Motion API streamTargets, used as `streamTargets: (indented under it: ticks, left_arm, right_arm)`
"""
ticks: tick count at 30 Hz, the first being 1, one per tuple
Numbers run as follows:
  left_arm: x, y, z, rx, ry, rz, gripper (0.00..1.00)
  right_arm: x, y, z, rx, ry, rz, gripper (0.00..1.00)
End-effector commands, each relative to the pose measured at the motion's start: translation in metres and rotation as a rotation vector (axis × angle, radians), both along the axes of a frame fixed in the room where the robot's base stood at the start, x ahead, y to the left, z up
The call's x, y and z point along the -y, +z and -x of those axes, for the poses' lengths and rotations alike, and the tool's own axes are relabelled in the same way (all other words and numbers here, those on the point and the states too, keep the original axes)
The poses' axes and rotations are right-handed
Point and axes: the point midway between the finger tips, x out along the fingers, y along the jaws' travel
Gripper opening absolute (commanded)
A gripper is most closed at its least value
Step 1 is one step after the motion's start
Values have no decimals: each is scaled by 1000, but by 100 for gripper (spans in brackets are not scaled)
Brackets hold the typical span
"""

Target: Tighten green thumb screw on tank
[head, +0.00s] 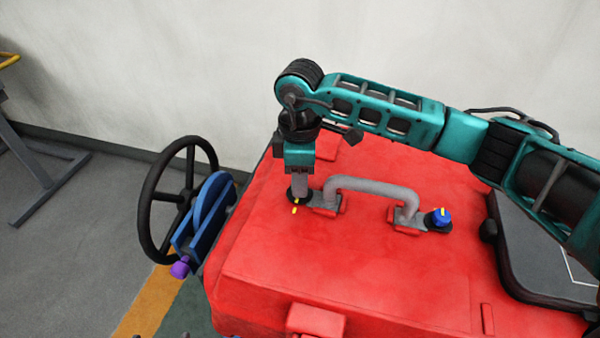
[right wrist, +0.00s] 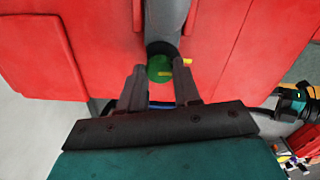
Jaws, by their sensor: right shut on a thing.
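The red tank (head: 370,270) fills the middle of the head view. My right gripper (head: 299,192) points down at the left foot of the grey handle on its top. The green thumb screw (right wrist: 159,69) shows in the right wrist view between the two dark fingers of my right gripper (right wrist: 160,88), which are shut on it. A yellow mark shows on the screw's right side. In the head view the gripper hides the green part; only yellow marks and a dark base show.
The grey handle (head: 372,186) arches right beside my right gripper. A blue knob (head: 440,217) with a yellow mark sits at its right foot. A black steering wheel (head: 160,200), blue bracket (head: 208,212) and purple knob (head: 180,268) stand left of the tank. A pale wall is behind.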

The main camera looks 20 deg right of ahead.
Motion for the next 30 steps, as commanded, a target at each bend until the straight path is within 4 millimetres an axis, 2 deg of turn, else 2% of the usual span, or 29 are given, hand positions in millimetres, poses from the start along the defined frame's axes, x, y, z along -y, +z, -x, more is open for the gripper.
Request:
streamTargets:
  ticks: [1,14,15,23,30]
  left_arm:
    - [1,1,0,-1,-1,0,87]
    - [2,3,0,1,-4,3,87]
    - [3,3,-1,1,-4,3,87]
    - [3,4,-3,7,-4,3,87]
    - [2,5,-4,10,-5,3,87]
  right_arm:
    - [0,7,-4,15,-10,-5,2]
    - [-1,6,-4,15,-18,-6,2]
    - [-1,6,-4,15,-17,-6,34]
    - [0,3,-2,8,-16,-4,58]
    - [0,3,-1,4,-15,-3,58]
